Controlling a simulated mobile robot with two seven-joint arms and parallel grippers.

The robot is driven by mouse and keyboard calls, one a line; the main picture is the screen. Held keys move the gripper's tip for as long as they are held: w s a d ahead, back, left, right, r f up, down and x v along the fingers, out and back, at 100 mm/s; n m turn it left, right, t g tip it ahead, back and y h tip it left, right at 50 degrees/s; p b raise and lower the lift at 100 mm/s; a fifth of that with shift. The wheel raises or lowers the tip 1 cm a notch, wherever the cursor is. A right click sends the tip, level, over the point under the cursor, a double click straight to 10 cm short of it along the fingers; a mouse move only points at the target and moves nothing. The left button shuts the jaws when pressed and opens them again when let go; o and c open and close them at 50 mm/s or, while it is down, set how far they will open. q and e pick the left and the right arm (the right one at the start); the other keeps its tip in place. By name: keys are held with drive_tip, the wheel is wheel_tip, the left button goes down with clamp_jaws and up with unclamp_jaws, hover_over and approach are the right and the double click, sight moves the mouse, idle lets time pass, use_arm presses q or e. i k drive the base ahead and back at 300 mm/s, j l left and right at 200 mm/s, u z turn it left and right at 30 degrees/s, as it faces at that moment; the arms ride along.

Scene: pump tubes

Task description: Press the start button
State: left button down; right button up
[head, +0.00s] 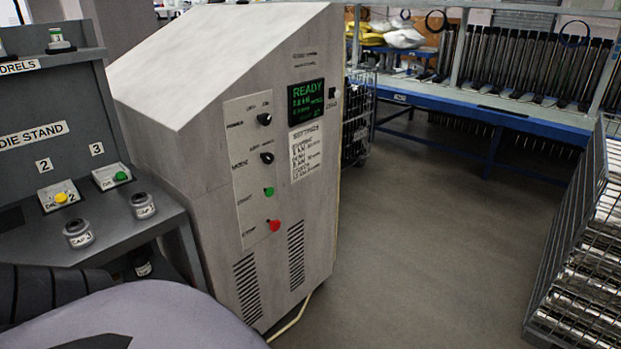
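The green start button (269,191) sits on the light control strip (252,165) on the front of a tall grey-white machine cabinet (215,150), in the middle of the head view. The red stop button (274,225) is just below it. Two black knobs are above, a power knob (264,119) and a mode knob (267,157). The dark screen (306,101) to the right shows READY in green letters. Neither of my grippers is in view. Nothing covers the start button.
A grey die stand (35,130) with labelled pieces and caps is at the left, close to the cabinet. A wire rack (570,270) stands at the right. A blue bench (480,110) with dark upright tubes is behind. The floor between cabinet and rack is clear.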

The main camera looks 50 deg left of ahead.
sight(269, 191)
drive_tip(key=i+l+u, duration=0.1)
drive_tip(key=i+u, duration=0.2)
drive_tip(key=i, duration=0.2)
drive_tip(key=i+l+u, duration=0.3)
drive_tip(key=i, duration=0.15)
drive_tip(key=i+l+u, duration=0.2)
drive_tip(key=i+u, duration=0.2)
drive_tip(key=i+l+u, duration=0.25)
drive_tip(key=u, duration=0.15)
drive_tip(key=i+l+u, duration=0.25)
drive_tip(key=l+u, duration=0.15)
drive_tip(key=i+l+u, duration=0.2)
drive_tip(key=l+u, duration=0.2)
